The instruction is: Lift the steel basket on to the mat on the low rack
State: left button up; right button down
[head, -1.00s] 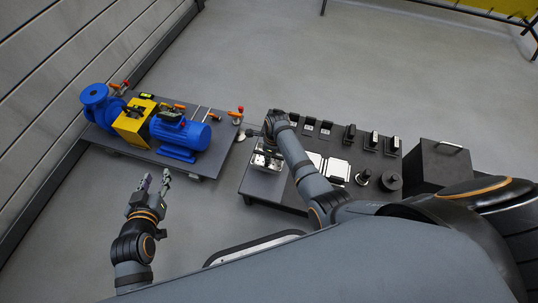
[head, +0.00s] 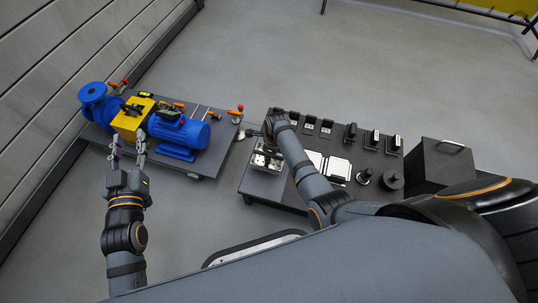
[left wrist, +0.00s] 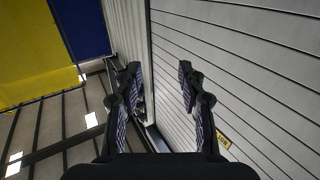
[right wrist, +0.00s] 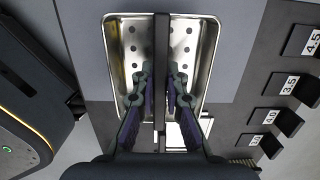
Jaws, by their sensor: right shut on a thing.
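The steel basket (head: 264,162), a shiny open tray with drain holes and a dark bar handle, is at the left end of the dark low table. It also shows in the right wrist view (right wrist: 198,50). My right gripper (right wrist: 160,82) is over it, its fingers shut on the handle bar. I cannot tell whether the basket touches the table. My left gripper (head: 128,146) is open and empty in front of the pump skid; its fingers are apart in the left wrist view (left wrist: 160,80). I cannot pick out a mat or low rack for certain.
A blue pump (head: 180,133) with a yellow guard (head: 131,118) stands on a skid at the left. The floor beyond is clear.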

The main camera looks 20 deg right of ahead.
jog(key=shift+f+b, duration=0.6)
jog(key=shift+b, duration=0.05)
pick_arm(q)
notch_tip(320, 180, up, 10)
jog(key=t, duration=0.4)
jog(key=shift+s+f+t+h, duration=0.15)
jog(key=shift+s+t+h, duration=0.15)
pick_arm(e)
jog(key=shift+f, duration=0.2)
pick_arm(q)
jog(key=shift+r+p, duration=0.35)
jog(key=shift+p, duration=0.2)
pick_arm(e)
jog(key=shift+f, duration=0.3)
jog(key=shift+f, duration=0.5)
dwell(0.4)
jog(key=c, duration=0.8)
grip_release()
pick_arm(q)
jog(key=shift+f, duration=0.1)
